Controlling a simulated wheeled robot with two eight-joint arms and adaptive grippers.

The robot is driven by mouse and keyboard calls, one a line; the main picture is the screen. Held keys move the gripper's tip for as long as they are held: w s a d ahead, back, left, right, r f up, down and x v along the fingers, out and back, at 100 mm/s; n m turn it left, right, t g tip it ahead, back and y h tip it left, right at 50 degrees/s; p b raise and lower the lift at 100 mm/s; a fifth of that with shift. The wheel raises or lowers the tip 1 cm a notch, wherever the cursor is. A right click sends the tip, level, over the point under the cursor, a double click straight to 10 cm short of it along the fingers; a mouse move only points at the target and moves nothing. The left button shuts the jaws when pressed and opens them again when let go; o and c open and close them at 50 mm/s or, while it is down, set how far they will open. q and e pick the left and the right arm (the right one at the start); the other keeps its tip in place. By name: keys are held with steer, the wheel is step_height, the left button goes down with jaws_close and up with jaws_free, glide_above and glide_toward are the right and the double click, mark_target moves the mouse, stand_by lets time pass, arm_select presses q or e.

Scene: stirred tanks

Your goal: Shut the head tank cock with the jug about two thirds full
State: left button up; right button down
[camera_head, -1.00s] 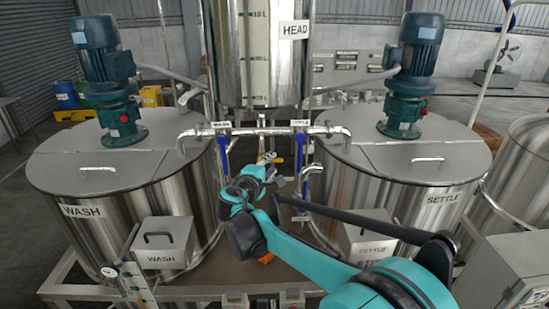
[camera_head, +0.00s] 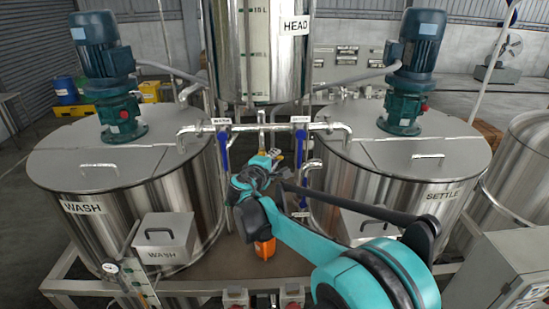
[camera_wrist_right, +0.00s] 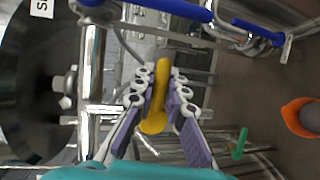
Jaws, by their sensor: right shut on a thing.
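The steel head tank (camera_head: 258,60) hangs at top centre in the head view, with a HEAD label and a pale graduated strip. Its outlet pipe runs down to a cross pipe. My right gripper (camera_head: 270,160) is just below that pipe. In the right wrist view its purple-padded fingers (camera_wrist_right: 160,88) are shut on a yellow cock handle (camera_wrist_right: 161,78), one on each side. An orange vessel (camera_head: 265,250), perhaps the jug, stands below, partly behind my arm; it also shows in the wrist view (camera_wrist_right: 297,117). Its fill cannot be read. My left gripper is out of view.
The WASH tank (camera_head: 115,200) stands left and the SETTLE tank (camera_head: 400,180) right, each with a motor on its lid. Blue-handled valves (camera_head: 223,150) (camera_head: 301,145) hang beside my gripper. Lidded boxes (camera_head: 165,238) stand in front. The space between the tanks is narrow.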

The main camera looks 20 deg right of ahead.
steer(key=m+y, duration=0.1)
steer(key=f+m+y, duration=0.1)
steer(key=m, duration=0.1)
steer(key=shift+a+f+b, duration=0.2)
steer(key=shift+f+b, duration=0.1)
steer(key=shift+b, duration=0.1)
steer(key=c, duration=1.5)
jaws_free()
steer(key=shift+c, duration=0.2)
steer(key=v, duration=1.2)
steer(key=shift+r, duration=0.2)
